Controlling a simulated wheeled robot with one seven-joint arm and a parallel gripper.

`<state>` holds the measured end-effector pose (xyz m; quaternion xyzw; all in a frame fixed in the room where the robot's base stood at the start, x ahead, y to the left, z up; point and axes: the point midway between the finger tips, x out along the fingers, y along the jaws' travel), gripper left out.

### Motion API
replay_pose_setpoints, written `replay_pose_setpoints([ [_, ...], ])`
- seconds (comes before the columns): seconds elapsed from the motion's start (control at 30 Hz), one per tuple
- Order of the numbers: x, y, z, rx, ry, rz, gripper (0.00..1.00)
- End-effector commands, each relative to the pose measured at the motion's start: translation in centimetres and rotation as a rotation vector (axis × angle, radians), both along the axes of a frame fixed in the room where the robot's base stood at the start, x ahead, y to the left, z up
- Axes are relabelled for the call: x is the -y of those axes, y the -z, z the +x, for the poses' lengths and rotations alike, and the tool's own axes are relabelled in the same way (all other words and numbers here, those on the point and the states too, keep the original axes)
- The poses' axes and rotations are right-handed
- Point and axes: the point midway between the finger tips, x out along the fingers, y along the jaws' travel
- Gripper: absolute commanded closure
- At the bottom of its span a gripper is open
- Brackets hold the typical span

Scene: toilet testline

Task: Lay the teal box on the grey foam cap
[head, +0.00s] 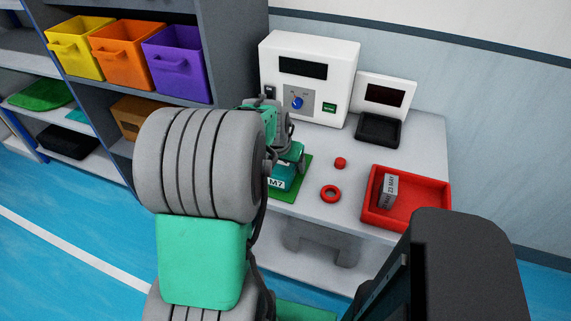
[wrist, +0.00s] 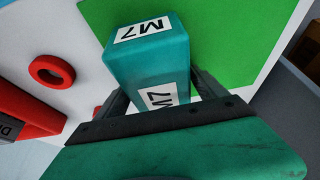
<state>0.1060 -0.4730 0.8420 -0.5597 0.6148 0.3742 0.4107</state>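The teal box (wrist: 147,62) with white M7 labels stands on a green mat (wrist: 235,35) in the wrist view. In the head view it shows partly (head: 285,172) behind my arm, on the bench near the white machine. My gripper (wrist: 155,85) is around the box, one dark finger on each side; it also shows in the head view (head: 288,158). The fingertips are partly hidden by the box, so I cannot tell whether they press on it. I cannot make out the grey foam cap in either view.
A red ring (head: 330,194), a red ball (head: 340,163) and a red tray (head: 437,215) holding a labelled grey block (head: 389,190) are right of the box. A white machine (head: 341,70) and a black tray (head: 378,129) stand behind. Shelves with coloured bins are at left.

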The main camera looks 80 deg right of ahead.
Motion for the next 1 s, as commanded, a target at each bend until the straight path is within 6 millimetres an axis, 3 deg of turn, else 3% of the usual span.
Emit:
replay_pose_setpoints([
  [0.9,0.05,-0.14,0.02,0.001,0.0,-0.002,0.95],
  [1.0,0.05,-0.14,0.03,0.001,0.0,-0.002,0.99],
])
